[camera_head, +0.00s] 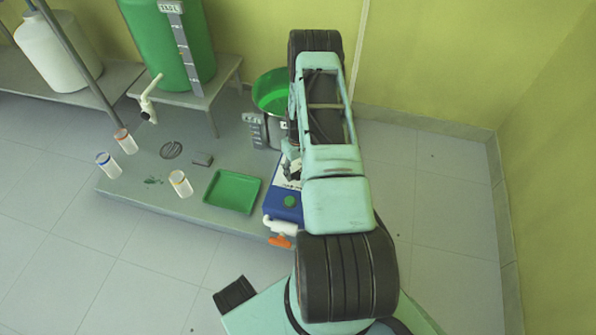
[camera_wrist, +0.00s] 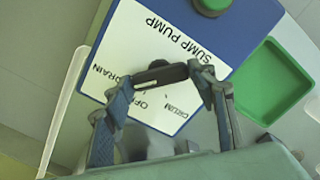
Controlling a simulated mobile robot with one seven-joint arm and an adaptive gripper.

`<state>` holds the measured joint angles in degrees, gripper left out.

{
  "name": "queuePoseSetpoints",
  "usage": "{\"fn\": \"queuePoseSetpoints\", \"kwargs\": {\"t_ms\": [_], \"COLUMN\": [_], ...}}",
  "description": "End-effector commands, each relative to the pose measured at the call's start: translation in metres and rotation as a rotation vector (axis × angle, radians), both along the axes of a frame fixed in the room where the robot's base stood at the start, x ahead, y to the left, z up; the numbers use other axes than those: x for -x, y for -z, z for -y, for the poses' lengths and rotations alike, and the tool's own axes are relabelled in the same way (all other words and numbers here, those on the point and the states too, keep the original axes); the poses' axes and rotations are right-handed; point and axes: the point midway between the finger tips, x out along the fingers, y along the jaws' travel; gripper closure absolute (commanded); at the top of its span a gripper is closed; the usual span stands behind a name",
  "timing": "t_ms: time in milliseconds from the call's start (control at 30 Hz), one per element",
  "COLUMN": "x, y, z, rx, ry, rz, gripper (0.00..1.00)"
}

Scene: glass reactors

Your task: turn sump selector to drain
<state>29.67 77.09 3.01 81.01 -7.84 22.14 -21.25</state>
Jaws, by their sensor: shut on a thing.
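The sump pump box is blue with a white label plate (camera_wrist: 140,30); in the head view the box (camera_head: 283,212) stands on the platform beneath my arm. The plate reads SUMP PUMP, DRAIN, OFF and a partly hidden third word, upside down in the wrist view. The selector (camera_wrist: 160,75) is a dark bar lying across the plate near these words. My gripper (camera_wrist: 162,80) is shut on the selector, one finger at each end. Which word the selector points to I cannot tell. In the head view my arm mostly hides the selector and gripper.
A green tray (camera_head: 232,192) lies beside the box. An orange-handled valve (camera_head: 281,241) is at its front. The floor at right is clear.

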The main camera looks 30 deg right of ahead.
Motion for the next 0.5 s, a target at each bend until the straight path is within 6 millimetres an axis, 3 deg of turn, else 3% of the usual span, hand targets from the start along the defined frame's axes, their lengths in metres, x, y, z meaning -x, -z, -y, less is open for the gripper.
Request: {"fn": "queuePoseSetpoints", "kwargs": {"t_ms": [500], "x": [-0.0012], "y": [-0.0004], "z": [0.0000], "rx": [0.000], "ry": [0.067], "rz": [0.003], "gripper": [0.72]}}
